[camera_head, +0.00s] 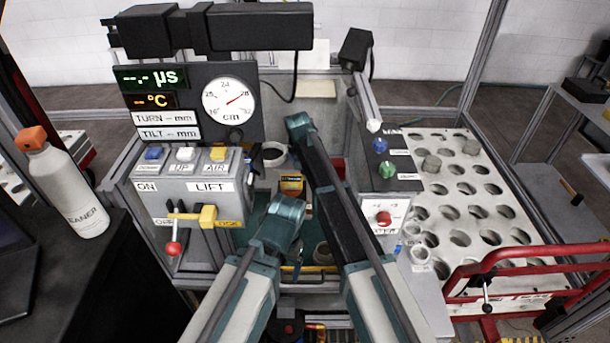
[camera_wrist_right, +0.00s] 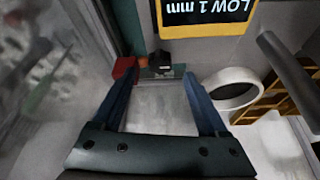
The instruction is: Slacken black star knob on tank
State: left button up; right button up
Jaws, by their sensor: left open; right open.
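In the right wrist view my right gripper (camera_wrist_right: 161,72) is open, with its two blue fingers apart. A small black knob-like part (camera_wrist_right: 160,58) shows just past the fingertips, roughly between them; its star shape is too blurred to make out. I cannot tell whether the fingers touch it. In the head view the right arm reaches over the grey tank rig, and its fingers are hidden. My left arm ends in a teal wrist (camera_head: 285,208) over the middle of the tank; its jaws are open but mostly hidden.
A holed white table (camera_head: 460,205) and red rail (camera_head: 510,262) stand right.

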jog(key=b+x, duration=0.2)
jog(key=x, duration=0.2)
jog(key=shift+s, duration=0.1)
pick_arm(q)
notch_tip(320, 180, down, 4)
jog(key=shift+r, duration=0.2)
pick_arm(e)
jog(key=shift+r, duration=0.1)
grip_shut()
jog(key=shift+d+n, duration=0.15)
jog(key=shift+n, duration=0.55)
jog(key=shift+n+y, duration=0.9)
jog(key=shift+n, duration=0.8)
grip_release()
